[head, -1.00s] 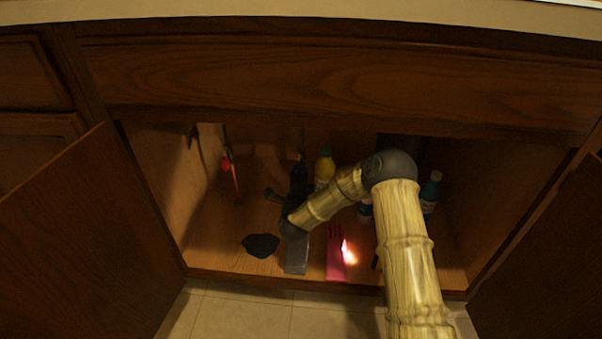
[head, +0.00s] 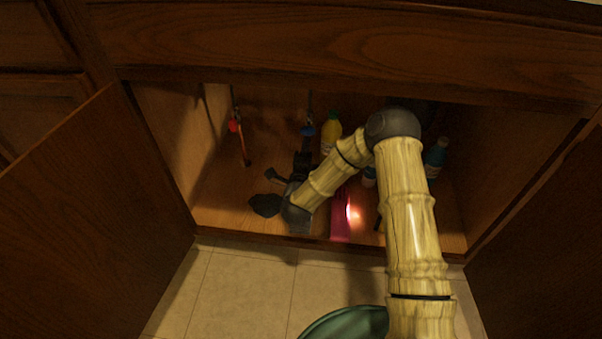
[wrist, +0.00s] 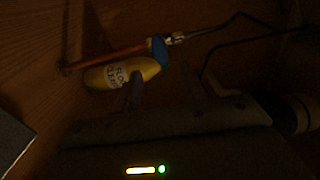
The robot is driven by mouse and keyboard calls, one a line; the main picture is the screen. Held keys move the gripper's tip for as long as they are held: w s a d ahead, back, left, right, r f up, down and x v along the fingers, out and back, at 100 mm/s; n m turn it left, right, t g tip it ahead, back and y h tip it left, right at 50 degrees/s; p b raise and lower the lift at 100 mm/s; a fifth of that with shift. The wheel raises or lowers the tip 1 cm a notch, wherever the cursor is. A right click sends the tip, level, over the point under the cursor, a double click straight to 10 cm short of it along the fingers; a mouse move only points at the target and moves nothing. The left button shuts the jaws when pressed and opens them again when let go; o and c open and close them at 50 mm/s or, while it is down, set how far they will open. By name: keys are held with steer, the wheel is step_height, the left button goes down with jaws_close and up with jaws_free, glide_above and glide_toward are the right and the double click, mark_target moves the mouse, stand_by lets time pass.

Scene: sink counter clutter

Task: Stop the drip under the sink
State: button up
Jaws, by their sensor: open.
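Under the sink, a blue valve handle (head: 308,130) hangs on a supply line at the back. It also shows in the wrist view (wrist: 160,52), beside a copper-coloured pipe (wrist: 110,56). A red valve handle (head: 233,126) is on another line to the left. My gripper (head: 303,161) is dark and reaches into the cabinet in front of the blue handle. In the wrist view my gripper (wrist: 160,84) has its two fingers apart with nothing between them. The blue handle is just beyond the fingertips, apart from them. I cannot see which line drips.
A yellow bottle (head: 331,134) stands right of the blue handle; it also shows in the wrist view (wrist: 120,73). A blue-green bottle (head: 435,158) stands farther right. A green rim (head: 345,322) shows below.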

steer(key=s+b, duration=0.2)
steer(key=s, duration=0.8)
steer(key=shift+s+a+b, duration=0.15)
steer(key=shift+s+b, duration=0.05)
steer(key=shift+b, duration=0.15)
